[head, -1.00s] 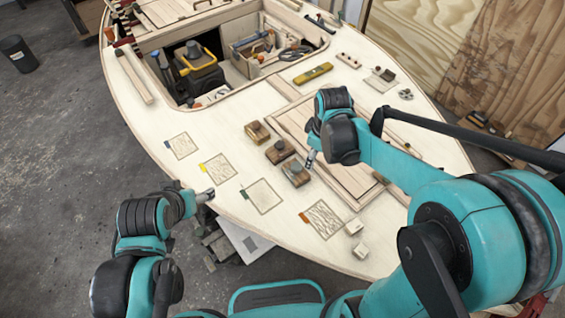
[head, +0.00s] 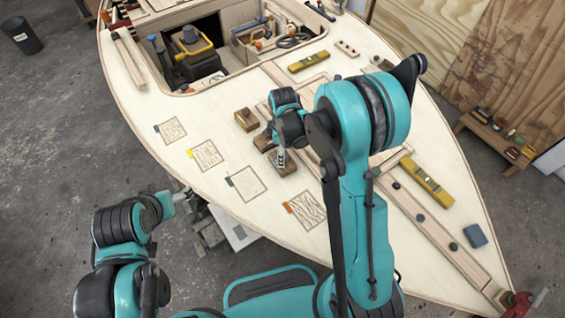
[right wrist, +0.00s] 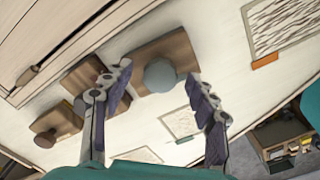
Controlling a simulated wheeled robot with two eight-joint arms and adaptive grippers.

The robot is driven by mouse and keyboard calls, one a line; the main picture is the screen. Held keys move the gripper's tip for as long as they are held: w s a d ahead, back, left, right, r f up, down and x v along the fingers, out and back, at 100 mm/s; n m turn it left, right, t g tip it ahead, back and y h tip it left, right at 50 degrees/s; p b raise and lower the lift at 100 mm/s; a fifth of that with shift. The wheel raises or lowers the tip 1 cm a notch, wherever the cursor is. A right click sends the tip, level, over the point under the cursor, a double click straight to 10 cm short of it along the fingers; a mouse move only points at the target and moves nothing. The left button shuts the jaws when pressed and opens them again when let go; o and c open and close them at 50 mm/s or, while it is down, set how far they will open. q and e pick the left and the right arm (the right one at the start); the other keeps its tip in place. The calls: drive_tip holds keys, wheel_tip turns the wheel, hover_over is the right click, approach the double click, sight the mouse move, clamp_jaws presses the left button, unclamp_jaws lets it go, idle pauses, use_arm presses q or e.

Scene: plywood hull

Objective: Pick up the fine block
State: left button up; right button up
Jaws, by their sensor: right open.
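Three wooden blocks with round knobs stand in a row on the pale deck: the far block (head: 245,120), the middle block (head: 263,142) and the near block (head: 289,168). No readable mark shows which is the fine one. My right gripper (head: 281,158) is over the near block and partly hides it. In the right wrist view my right gripper (right wrist: 158,74) is open, its fingers either side of the near block's grey-blue knob; I cannot tell whether they touch. The other two blocks show to the left. My left gripper (head: 184,202) is by the hull's left edge, its jaws unclear.
Sample squares with blue, yellow, green and orange tabs (head: 246,184) lie left of and nearer than the blocks. A hatch opening with tools (head: 190,55) is behind. A yellow level (head: 427,181) and a wooden strip lie to the right of my right arm.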

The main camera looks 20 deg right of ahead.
drive_tip(key=shift+f, duration=0.4)
drive_tip(key=shift+r, duration=0.1)
clamp_jaws()
drive_tip(key=shift+r, duration=0.15)
drive_tip(key=shift+r, duration=0.25)
drive_tip(key=r, duration=0.1)
drive_tip(key=r+p, duration=0.2)
drive_tip(key=r, duration=0.1)
drive_tip(key=shift+s+d, duration=0.1)
drive_tip(key=shift+s, duration=0.15)
drive_tip(key=s+d+r+p, duration=0.2)
drive_tip(key=s+r, duration=0.4)
drive_tip(key=s, duration=0.4)
drive_tip(key=shift+s+d, duration=0.3)
drive_tip(key=shift+d, duration=0.45)
drive_tip(key=shift+r, duration=0.1)
